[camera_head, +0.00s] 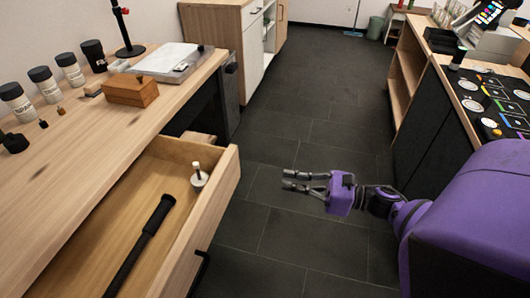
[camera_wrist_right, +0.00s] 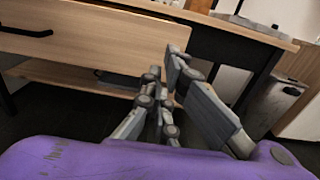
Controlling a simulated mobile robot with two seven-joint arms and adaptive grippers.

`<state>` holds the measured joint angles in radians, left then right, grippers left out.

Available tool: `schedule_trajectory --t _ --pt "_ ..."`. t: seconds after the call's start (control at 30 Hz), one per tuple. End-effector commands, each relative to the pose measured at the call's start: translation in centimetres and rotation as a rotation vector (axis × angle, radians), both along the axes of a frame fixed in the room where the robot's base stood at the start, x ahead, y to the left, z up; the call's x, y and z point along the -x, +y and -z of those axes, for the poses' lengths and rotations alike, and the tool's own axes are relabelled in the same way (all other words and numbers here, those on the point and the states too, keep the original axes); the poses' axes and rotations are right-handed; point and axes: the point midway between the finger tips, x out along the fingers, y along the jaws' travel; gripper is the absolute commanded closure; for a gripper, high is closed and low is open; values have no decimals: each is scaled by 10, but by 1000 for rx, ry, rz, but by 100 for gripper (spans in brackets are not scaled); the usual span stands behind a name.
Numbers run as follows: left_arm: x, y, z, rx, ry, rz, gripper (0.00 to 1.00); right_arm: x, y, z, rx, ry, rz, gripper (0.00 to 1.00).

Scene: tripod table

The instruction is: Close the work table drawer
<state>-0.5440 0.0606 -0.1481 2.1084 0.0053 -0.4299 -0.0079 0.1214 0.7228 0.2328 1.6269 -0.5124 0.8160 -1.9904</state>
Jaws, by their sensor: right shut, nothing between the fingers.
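The work table (camera_head: 70,160) is on the left in the head view. Its wooden drawer (camera_head: 225,185) stands pulled out toward the aisle. A black drawer handle (camera_head: 199,272) shows low on its front. A black-handled tool (camera_head: 145,240) and a small white-and-black piece (camera_head: 198,177) lie inside. My right gripper (camera_head: 286,180) is shut and empty, to the right of the drawer front and apart from it. In the right wrist view, the gripper (camera_wrist_right: 165,70) points toward a wooden drawer front (camera_wrist_right: 90,35) with a dark handle. My left gripper is not in view.
The tabletop holds several dark-capped bottles (camera_head: 70,70), a wooden box (camera_head: 131,90) and a black stand (camera_head: 127,35). A counter with equipment (camera_head: 490,100) stands at the right. The dark tiled floor (camera_head: 310,110) between is clear.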

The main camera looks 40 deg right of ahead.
Motion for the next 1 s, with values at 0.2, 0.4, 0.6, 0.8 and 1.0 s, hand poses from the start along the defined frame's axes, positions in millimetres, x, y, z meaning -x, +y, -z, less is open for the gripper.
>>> schedule_trajectory --t 0.2,0.4,0.6,0.8,1.0 --pt "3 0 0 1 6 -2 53 -26 20 -2 -2 -4 -1 100" --pt "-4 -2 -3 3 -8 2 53 -61 47 -2 -2 -1 -1 100" --pt "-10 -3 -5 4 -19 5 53 -90 70 -1 -4 0 1 100" --pt "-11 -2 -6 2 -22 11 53 -105 81 0 -2 2 2 100" --pt "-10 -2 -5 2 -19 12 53 -108 84 0 -3 3 3 100"
